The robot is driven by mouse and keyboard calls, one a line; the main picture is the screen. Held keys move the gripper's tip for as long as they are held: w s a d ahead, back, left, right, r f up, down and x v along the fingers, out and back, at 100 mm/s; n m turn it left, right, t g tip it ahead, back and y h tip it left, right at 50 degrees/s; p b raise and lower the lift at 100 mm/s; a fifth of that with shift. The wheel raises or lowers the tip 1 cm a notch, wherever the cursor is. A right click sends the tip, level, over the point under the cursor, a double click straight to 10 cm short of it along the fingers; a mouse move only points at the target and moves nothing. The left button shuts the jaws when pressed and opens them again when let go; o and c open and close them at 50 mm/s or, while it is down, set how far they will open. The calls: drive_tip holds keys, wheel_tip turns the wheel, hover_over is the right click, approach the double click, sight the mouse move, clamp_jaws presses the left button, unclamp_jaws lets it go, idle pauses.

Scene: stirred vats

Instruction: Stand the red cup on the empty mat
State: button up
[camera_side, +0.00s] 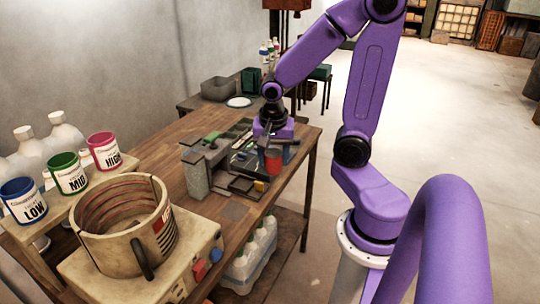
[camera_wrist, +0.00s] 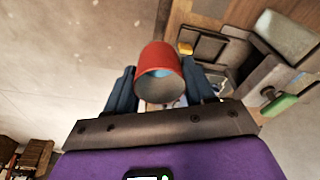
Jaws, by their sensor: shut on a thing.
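The red cup (camera_side: 273,163) is between the fingers of my gripper (camera_side: 275,149) near the table's right edge in the side view. In the wrist view the cup (camera_wrist: 160,60) sits between the two dark blue fingers of my gripper (camera_wrist: 160,88), which are shut on it. A grey and bluish round end of the cup faces the wrist camera. The gap under the cup is hard to judge. A flat grey square (camera_side: 237,211), which looks like an empty mat, lies on the table nearer the side camera.
A grey block-shaped fixture (camera_side: 195,176) stands left of the cup. A large beige vat (camera_side: 125,225) stands at the front left, with LOW, MID and HIGH pots (camera_side: 70,174) behind. The wooden table's (camera_side: 200,222) right edge is close.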

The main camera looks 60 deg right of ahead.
drive_tip(key=shift+s+a+f, duration=0.5)
drive_tip(key=shift+s+a, duration=1.45)
drive_tip(key=shift+a, duration=1.55)
drive_tip(key=w+f, duration=0.3)
drive_tip(key=w, duration=0.1)
drive_tip(key=w+d+f, duration=0.1)
drive_tip(key=w+f, duration=0.2)
drive_tip(key=w, duration=0.2)
drive_tip(key=w+f, duration=0.3)
drive_tip(key=w, duration=0.1)
drive_tip(key=shift+w+d+f, duration=0.15)
drive_tip(key=shift+w+f, duration=0.1)
drive_tip(key=shift+f, duration=0.1)
drive_tip(key=shift+w+f, duration=0.1)
drive_tip(key=shift+f, duration=1.5)
drive_tip(key=shift+f, duration=0.15)
drive_tip(key=o, duration=1)
